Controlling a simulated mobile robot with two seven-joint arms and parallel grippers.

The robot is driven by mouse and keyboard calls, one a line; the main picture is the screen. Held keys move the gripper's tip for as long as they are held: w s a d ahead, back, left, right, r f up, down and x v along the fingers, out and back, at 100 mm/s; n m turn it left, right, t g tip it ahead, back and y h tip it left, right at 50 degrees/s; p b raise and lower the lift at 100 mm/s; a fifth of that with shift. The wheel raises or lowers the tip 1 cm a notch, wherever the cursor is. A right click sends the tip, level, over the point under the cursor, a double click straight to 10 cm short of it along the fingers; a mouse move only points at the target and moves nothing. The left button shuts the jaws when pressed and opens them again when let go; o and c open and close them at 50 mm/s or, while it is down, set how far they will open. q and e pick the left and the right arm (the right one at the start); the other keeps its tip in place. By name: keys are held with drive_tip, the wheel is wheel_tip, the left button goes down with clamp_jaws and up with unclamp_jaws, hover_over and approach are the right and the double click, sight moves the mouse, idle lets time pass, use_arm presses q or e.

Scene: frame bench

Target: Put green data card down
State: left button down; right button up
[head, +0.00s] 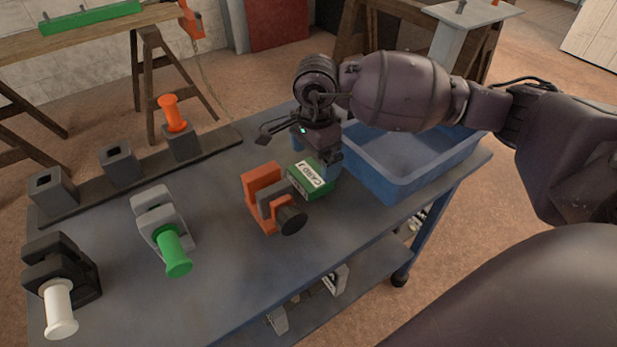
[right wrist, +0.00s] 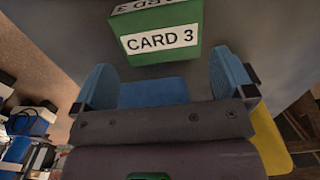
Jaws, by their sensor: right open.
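The green data card (head: 309,178) is a small green block with a white label, resting on the grey-blue bench top beside the orange clamp (head: 262,187). In the right wrist view the green data card (right wrist: 155,38) shows the label "CARD 3" just beyond the fingers. My right gripper (head: 315,158) is behind the card in the head view, low over the bench. Its blue fingers are spread apart in the right wrist view (right wrist: 165,86), with nothing held between them. Whether a finger touches the card I cannot tell. My left gripper is out of view.
A blue bin (head: 388,178) stands right of the card. A grey holder with a green handle (head: 173,252) and a black one with a white handle (head: 59,308) stand left. A dark rail (head: 140,168) with grey sockets runs along the back. The bench front-centre is clear.

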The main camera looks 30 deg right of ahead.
sight(314, 172)
wheel_tip(314, 172, down, 5)
drive_tip(key=shift+r+b, duration=0.1)
drive_tip(key=shift+b, duration=0.4)
drive_tip(key=shift+c, duration=0.2)
drive_tip(key=c, duration=0.6)
drive_tip(key=shift+r+p, duration=1.7)
drive_tip(key=shift+r, duration=8.35)
drive_tip(key=shift+c, duration=0.2)
